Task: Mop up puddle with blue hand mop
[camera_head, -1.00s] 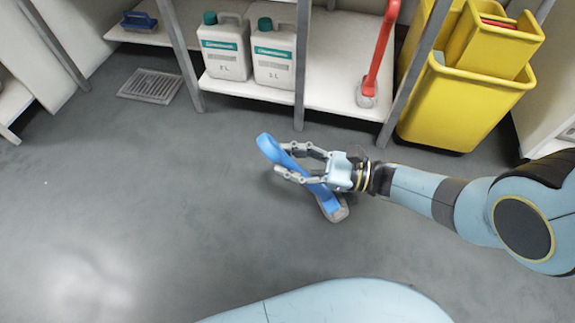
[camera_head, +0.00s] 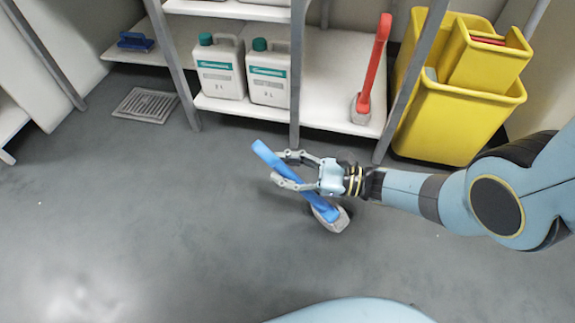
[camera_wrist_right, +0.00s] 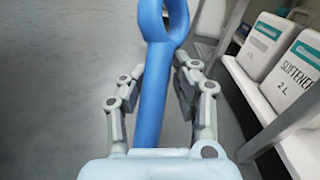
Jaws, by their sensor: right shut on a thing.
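The blue hand mop (camera_head: 269,156) has a long blue handle and a grey head (camera_head: 332,218). It is tilted, with its handle up to the left and its head down to the right, over the floor. My right gripper (camera_head: 277,170) is shut on the handle. I cannot tell whether the head touches the floor. A bright glossy patch (camera_head: 75,298) lies on the floor at the bottom left; I cannot tell whether it is the puddle or reflected light. My left gripper is not in view.
A shelf unit (camera_head: 313,112) at the back holds white bottles (camera_head: 219,68), a red-handled mop (camera_head: 374,70) and a dark blue brush (camera_head: 136,42). Yellow buckets (camera_head: 455,115) stand at the right. A floor drain grate (camera_head: 146,105) is at the left. The floor left of the mop is clear.

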